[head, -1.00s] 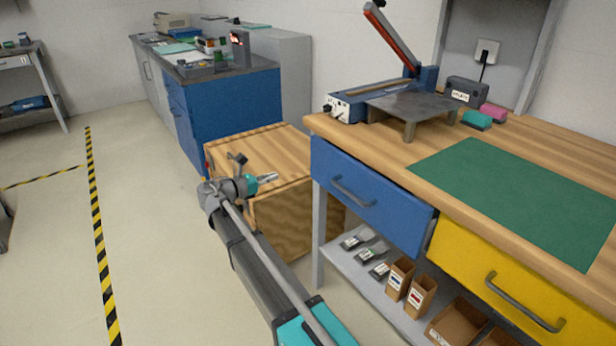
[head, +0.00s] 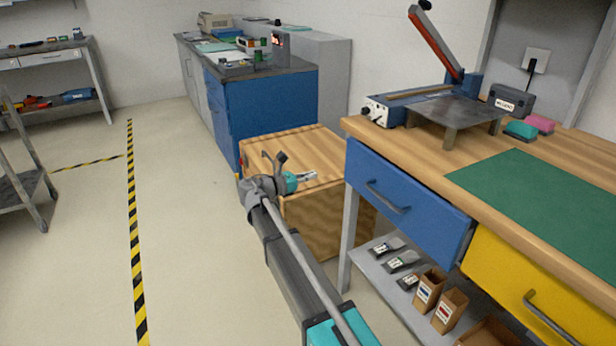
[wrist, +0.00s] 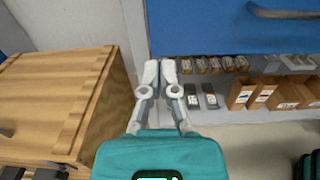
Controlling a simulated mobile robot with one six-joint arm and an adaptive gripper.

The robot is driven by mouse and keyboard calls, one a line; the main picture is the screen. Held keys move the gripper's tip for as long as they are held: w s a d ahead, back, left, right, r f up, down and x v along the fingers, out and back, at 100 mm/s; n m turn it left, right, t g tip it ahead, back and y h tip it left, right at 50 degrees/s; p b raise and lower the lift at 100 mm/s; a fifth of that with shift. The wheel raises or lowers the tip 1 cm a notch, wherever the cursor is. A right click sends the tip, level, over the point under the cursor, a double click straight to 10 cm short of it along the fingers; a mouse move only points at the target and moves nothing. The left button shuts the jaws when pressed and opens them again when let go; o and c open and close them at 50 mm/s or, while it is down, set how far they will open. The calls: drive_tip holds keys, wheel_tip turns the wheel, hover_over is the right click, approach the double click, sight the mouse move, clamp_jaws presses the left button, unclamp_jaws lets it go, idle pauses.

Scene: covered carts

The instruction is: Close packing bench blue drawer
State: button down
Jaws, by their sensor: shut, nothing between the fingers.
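The packing bench's blue drawer (head: 405,210) is under the left part of the bench top, with a dark bar handle (head: 387,198) on its front. It stands out a little, as a strip of its side shows at its right edge. In the wrist view the blue drawer front (wrist: 215,30) fills the upper right, its handle (wrist: 285,12) in the corner. My gripper (head: 310,176) is shut and empty, left of the drawer in the head view. In the wrist view my gripper's tips (wrist: 160,68) lie near the drawer front's lower left corner. I cannot tell whether they touch it.
A wooden crate (head: 290,150) stands left of the bench, close to my gripper. The yellow drawer (head: 530,290) is right of the blue one. A lower shelf (head: 375,272) holds small devices and cardboard bins. Open floor lies to the left.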

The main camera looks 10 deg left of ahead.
sight(348, 164)
drive_tip(key=x, duration=1.1)
drive_tip(key=shift+w+d, duration=0.2)
drive_tip(key=shift+w, duration=0.15)
